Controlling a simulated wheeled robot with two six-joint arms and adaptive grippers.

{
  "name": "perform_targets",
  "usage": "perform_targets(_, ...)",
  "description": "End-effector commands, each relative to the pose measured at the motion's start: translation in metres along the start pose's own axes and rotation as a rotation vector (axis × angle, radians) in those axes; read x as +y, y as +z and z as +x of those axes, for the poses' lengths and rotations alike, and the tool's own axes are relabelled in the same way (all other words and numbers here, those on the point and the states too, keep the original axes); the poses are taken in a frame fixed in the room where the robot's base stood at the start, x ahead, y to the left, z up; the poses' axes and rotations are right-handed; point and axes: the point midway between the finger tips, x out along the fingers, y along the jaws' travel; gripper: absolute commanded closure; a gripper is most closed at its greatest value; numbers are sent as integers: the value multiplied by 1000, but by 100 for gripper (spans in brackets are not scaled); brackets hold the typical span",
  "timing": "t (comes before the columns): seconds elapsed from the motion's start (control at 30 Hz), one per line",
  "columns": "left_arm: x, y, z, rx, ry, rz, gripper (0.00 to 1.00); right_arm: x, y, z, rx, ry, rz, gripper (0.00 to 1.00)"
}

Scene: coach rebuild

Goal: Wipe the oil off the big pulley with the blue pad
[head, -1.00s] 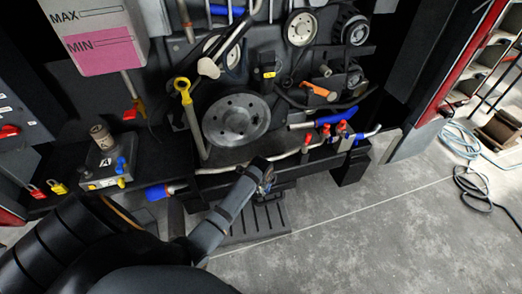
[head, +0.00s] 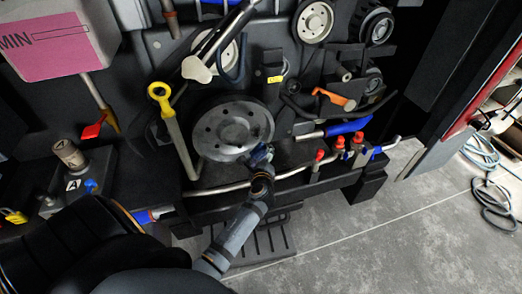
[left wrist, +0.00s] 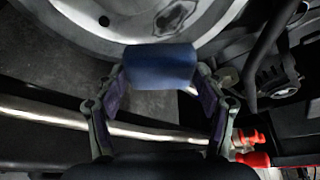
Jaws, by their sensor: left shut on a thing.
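The big pulley (head: 232,127) is a grey metal disc with several holes, mounted upright on the engine in the head view. It also fills the top of the left wrist view (left wrist: 92,22), where a dark, shiny oil patch (left wrist: 176,16) shows on its face. My left gripper (head: 262,156) is at the pulley's lower right edge. In the left wrist view its two fingers are shut on the blue pad (left wrist: 160,66), which overlaps the pulley's lower rim. I cannot tell whether the pad touches it. My right gripper is not in view.
A yellow-ringed dipstick (head: 160,92) stands left of the pulley. A pale pipe (head: 292,176) runs below it, with red-capped valves (head: 338,142) at right. An orange-handled lever (head: 331,96) and a blue-handled pipe (head: 345,127) lie right. Open floor (head: 400,230) is at lower right.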

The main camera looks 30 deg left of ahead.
Motion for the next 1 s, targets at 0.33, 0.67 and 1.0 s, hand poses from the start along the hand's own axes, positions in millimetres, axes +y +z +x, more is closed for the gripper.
perform_targets(0.33, 0, 12, 30, -2, 0, 2, 55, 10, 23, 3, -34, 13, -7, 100)
perform_targets(0.67, 0, 22, 54, 0, 1, 0, 55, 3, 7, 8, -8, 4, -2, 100)
perform_targets(1.0, 0, 23, 56, 0, 2, -1, 55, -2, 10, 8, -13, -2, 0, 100)
